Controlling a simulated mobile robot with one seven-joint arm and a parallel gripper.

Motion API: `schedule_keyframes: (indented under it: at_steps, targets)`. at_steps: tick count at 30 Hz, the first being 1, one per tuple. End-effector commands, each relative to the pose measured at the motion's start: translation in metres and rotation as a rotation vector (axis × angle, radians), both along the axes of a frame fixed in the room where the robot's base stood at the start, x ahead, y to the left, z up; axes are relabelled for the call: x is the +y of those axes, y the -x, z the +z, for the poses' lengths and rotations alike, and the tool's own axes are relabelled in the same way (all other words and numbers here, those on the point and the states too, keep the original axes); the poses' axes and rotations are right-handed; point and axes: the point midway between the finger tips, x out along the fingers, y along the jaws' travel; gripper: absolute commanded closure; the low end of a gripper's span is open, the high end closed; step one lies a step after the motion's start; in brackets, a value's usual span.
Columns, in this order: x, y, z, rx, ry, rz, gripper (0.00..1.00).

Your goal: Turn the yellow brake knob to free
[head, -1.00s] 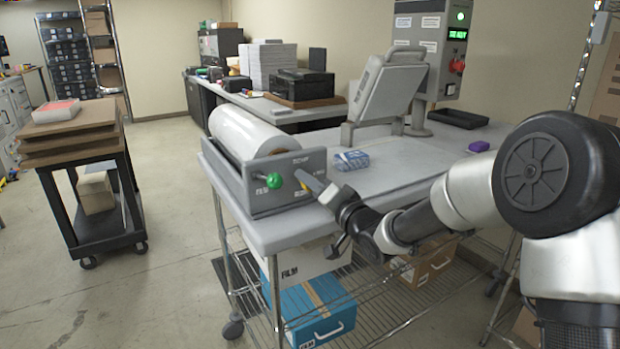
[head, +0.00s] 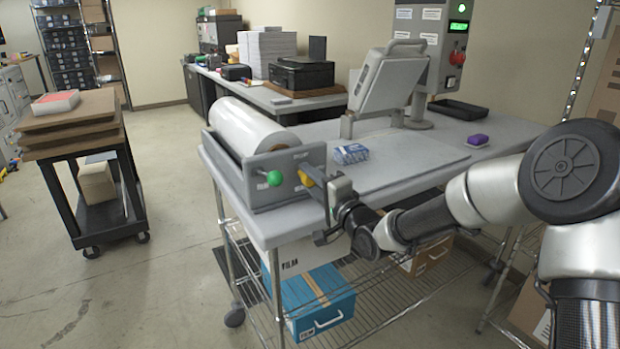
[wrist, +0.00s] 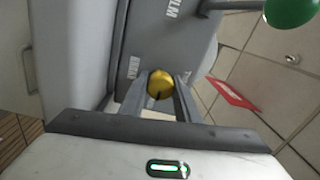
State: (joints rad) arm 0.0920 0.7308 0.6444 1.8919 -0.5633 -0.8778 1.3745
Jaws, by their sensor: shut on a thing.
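The yellow brake knob (head: 306,175) sits on the end plate (head: 262,197) of the film roll holder, to the right of a green knob (head: 274,178). In the wrist view the yellow knob (wrist: 160,84) lies between the two fingers of my gripper (wrist: 160,95), with a dark mark on its face. My gripper (head: 318,185) is shut on it. In the wrist view the plate lettering beside the knob is partly readable as "BRAK". The knob's exact setting cannot be told.
The white film roll (head: 243,128) lies behind the plate on the grey table. A blue-and-white packet (head: 350,154) lies right of the holder. The green knob (wrist: 290,12) sticks out near my gripper in the wrist view. A red tag (wrist: 232,95) shows nearby.

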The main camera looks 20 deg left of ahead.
Motion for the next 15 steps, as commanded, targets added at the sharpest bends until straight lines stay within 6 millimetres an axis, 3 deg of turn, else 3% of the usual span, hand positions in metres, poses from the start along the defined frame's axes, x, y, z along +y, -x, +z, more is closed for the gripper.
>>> schedule_keyframes:
  at_steps: [10, 11, 14, 15]
  targets:
    - [0.0009, 0.0009, 0.0000, 0.003, -0.002, 0.002, 0.93]
    - [0.0009, 0.0009, 0.0000, 0.003, -0.002, 0.002, 0.69]
    - [0.0008, 0.0008, 0.0000, 0.003, -0.002, 0.002, 0.52]
    - [0.0008, 0.0008, 0.0000, 0.003, -0.002, 0.001, 0.52]
